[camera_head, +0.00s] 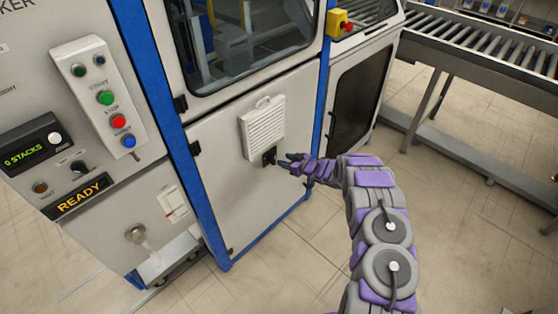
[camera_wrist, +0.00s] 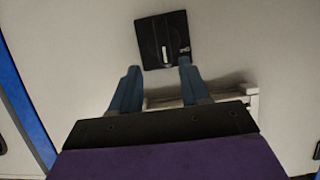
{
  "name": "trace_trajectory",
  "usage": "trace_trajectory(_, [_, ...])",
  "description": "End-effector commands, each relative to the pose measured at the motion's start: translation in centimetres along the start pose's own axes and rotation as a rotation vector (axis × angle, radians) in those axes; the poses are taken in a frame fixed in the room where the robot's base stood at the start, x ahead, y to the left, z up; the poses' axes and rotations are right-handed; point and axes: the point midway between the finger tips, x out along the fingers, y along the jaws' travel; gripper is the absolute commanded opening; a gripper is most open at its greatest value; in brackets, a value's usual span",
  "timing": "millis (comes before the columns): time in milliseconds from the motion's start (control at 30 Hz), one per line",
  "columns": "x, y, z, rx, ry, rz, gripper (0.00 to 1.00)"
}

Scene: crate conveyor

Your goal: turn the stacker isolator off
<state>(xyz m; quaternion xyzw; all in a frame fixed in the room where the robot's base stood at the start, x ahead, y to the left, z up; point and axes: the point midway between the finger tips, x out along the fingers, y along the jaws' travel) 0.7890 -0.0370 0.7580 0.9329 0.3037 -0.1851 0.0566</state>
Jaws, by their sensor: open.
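A small black square switch plate (camera_head: 269,157), which looks like the isolator, sits on the pale lower door panel just below a white louvred vent. In the wrist view the black plate (camera_wrist: 150,30) carries a dark knob with a short white mark, roughly upright in the picture. A small pale marking on its edge is too small to read. My gripper (camera_head: 284,161) is just right of the plate in the head view. In the wrist view my gripper (camera_wrist: 158,69) is open and empty, its two fingers pointing at the plate with the knob ahead between them; contact cannot be seen.
A control panel (camera_head: 98,97) with green, red and blue buttons is at left, above a READY display (camera_head: 80,197). The louvred vent (camera_head: 264,127) is above the black plate. A roller conveyor (camera_head: 490,45) stands at right. Open floor lies below.

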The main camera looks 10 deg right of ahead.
Motion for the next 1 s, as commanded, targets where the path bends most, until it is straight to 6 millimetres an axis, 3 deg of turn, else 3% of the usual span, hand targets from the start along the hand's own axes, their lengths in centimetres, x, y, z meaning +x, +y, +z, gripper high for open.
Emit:
trace_trajectory(100, [2.0, -0.3, 0.1, -0.005, -0.001, -0.002, 0.46])
trace_trajectory(333, [4.1, 0.0, 0.1, -0.001, 0.003, -0.003, 0.46])
trace_trajectory(833, [5.1, 0.0, -0.1, -0.001, 0.000, 0.000, 0.46])
trace_trajectory(1000, [5.1, 0.0, -0.1, 0.000, 0.000, 0.000, 0.30])
